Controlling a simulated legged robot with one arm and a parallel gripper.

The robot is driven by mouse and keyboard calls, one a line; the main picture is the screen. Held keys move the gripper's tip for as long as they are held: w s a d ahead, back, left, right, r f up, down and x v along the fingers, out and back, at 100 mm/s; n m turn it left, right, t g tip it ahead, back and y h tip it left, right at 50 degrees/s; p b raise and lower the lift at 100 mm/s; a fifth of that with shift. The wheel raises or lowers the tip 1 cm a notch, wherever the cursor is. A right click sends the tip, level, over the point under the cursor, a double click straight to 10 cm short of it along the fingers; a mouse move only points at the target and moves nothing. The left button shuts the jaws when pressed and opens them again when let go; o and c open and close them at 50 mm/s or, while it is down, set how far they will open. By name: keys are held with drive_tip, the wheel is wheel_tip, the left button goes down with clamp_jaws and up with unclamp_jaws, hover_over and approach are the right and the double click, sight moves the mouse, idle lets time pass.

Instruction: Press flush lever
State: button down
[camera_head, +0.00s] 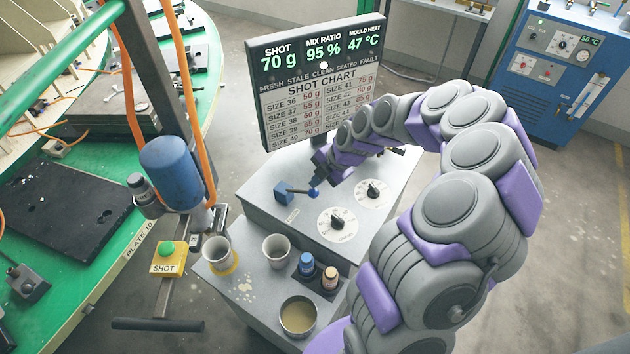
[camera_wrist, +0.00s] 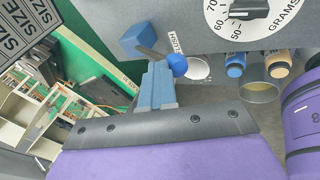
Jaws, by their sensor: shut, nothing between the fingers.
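The flush lever is a thin dark rod with a blue ball knob (camera_head: 313,191), coming out of a blue block (camera_head: 284,192) on the grey console (camera_head: 255,205). In the wrist view the block (camera_wrist: 142,38) is at the top, with the ball knob (camera_wrist: 177,66) to its lower right and a FLUSH label (camera_wrist: 173,43) beside it. My gripper (camera_head: 317,181) is shut and empty, right at the knob end of the lever. In the wrist view its blue fingertips (camera_wrist: 157,66) overlap the rod, just left of the knob. I cannot tell whether they touch.
Two dials (camera_head: 338,224) sit on the console, with a display screen (camera_head: 315,80) behind. Two cups (camera_head: 276,250), small bottles (camera_head: 307,265) and a round tin (camera_head: 298,316) stand on the lower shelf. A green carousel (camera_head: 130,220) and blue pour head (camera_head: 172,170) are left.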

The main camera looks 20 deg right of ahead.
drive_tip(key=shift+s+f, duration=0.35)
drive_tip(key=shift+f, duration=0.05)
drive_tip(key=p+v, duration=0.2)
drive_tip(key=v, duration=1.5)
drive_tip(key=shift+w+r, duration=0.25)
drive_tip(key=shift+r, duration=0.25)
drive_tip(key=shift+d, duration=0.15)
